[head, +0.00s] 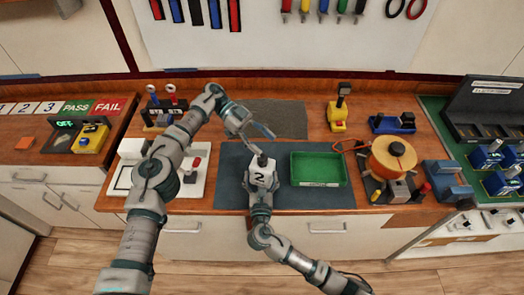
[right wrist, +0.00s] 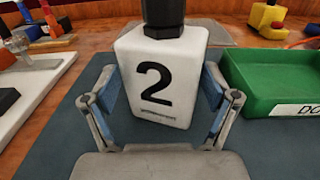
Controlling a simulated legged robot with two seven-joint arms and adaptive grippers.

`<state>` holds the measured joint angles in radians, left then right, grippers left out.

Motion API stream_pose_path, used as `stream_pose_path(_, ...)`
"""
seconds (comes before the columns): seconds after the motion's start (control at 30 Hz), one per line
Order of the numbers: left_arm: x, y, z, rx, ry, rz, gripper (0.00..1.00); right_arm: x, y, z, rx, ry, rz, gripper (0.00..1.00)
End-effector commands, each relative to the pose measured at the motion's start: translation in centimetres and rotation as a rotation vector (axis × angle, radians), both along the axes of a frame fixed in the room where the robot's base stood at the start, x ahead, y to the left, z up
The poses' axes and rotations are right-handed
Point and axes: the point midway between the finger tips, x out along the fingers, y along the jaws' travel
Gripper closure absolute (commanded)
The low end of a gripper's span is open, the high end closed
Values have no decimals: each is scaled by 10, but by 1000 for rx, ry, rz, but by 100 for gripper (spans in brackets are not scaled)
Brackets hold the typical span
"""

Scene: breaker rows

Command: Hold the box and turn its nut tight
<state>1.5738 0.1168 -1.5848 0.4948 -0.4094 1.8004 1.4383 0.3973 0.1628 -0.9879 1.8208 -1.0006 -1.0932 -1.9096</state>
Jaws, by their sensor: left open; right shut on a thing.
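The white box (head: 261,176) with a black "2" on its face stands on the dark mat in the head view, and it fills the middle of the right wrist view (right wrist: 162,80). A dark nut or cap (right wrist: 163,12) sits on top of the box; its upper part is cut off in the right wrist view. My right gripper (right wrist: 162,105) is shut on the box, one finger on each side. My left gripper (head: 262,133) is open and empty, above and behind the box. Its fingers are apart from the nut.
A green tray (head: 318,183) lies right of the box on the dark mat (head: 233,190). A white board with a red switch (head: 196,163) is on the left. An orange spool (head: 393,158) stands on the right. A yellow block (head: 337,117) stands at the back.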

Motion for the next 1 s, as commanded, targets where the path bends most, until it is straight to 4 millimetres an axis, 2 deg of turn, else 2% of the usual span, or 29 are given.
stream_pose_path(0.1,1,0,14,-1,0,1,39,0,0,1,0,-2,0,71)
stream_pose_path(0.2,1,0,18,0,1,1,39,0,0,1,0,-2,0,71)
stream_pose_path(0.57,-1,-2,19,16,-25,-19,38,0,0,1,0,-2,0,71)
stream_pose_path(0.67,-8,-6,18,70,-121,-88,38,0,0,1,0,-2,0,71)
stream_pose_path(0.8,-19,-10,17,210,-380,-272,38,0,0,1,0,-2,0,71)
stream_pose_path(1.0,-15,-5,29,416,-786,-565,38,0,0,1,0,-2,0,71)
